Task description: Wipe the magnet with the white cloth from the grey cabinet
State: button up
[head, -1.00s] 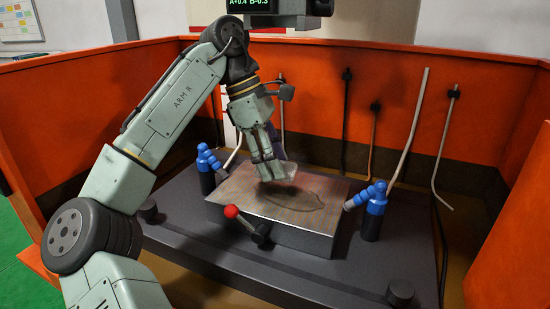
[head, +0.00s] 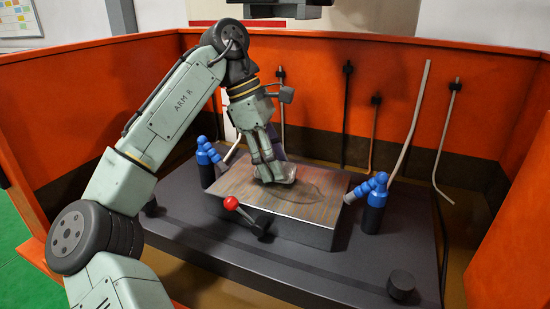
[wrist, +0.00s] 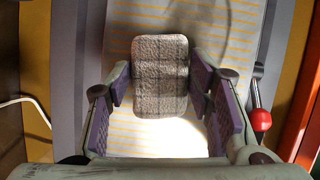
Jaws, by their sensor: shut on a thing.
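The magnet (head: 290,212) is a flat rectangular block with a finely striped top and a red-knobbed lever (head: 232,204) on its front. A faint dark smear (head: 318,190) shows on the right half of its top. My gripper (head: 272,172) is over the middle of the magnet, pointing down. It is shut on the folded cloth (wrist: 160,85), a pale, greyish, textured pad between the two fingers in the wrist view. The cloth appears to touch the magnet's top, though the contact edge is hard to see. The striped top (wrist: 195,20) also fills the wrist view's background.
Blue nozzle holders stand left (head: 206,170) and right (head: 374,205) of the magnet. A dark round knob (head: 401,286) is at the table's front right. Orange walls (head: 400,95) with hanging hoses enclose the back. The dark table (head: 300,265) is mostly clear in front.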

aim_at(278, 203)
jog(key=shift+s, duration=0.1)
jog(key=shift+s+a+p, duration=0.2)
jog(key=shift+s+a, duration=0.15)
jog(key=shift+s, duration=0.45)
jog(key=shift+s+a+p, duration=0.2)
jog(key=shift+s+a, duration=0.15)
jog(key=shift+s, duration=0.4)
jog(key=shift+s+a+f, duration=0.1)
jog(key=shift+s+a, duration=0.15)
jog(key=shift+s, duration=0.4)
jog(key=shift+s+a+f, duration=0.1)
jog(key=shift+s+a, duration=0.15)
jog(key=shift+s, duration=0.4)
jog(key=shift+s+a, duration=0.25)
jog(key=shift+s, duration=0.4)
jog(key=shift+s+d, duration=0.35)
jog(key=shift+d, duration=0.5)
jog(key=shift+s+d, duration=0.1)
jog(key=shift+d, duration=0.1)
jog(key=shift+c, duration=0.5)
jog(key=shift+w+d+r, duration=0.1)
jog(key=shift+w+d, duration=0.15)
jog(key=shift+w, duration=0.4)
jog(key=shift+w+d+r, duration=0.1)
jog(key=shift+w+d, duration=0.15)
jog(key=shift+w, duration=0.4)
jog(key=shift+w+d+r, duration=0.1)
jog(key=shift+w+d, duration=0.15)
jog(key=shift+w, duration=0.4)
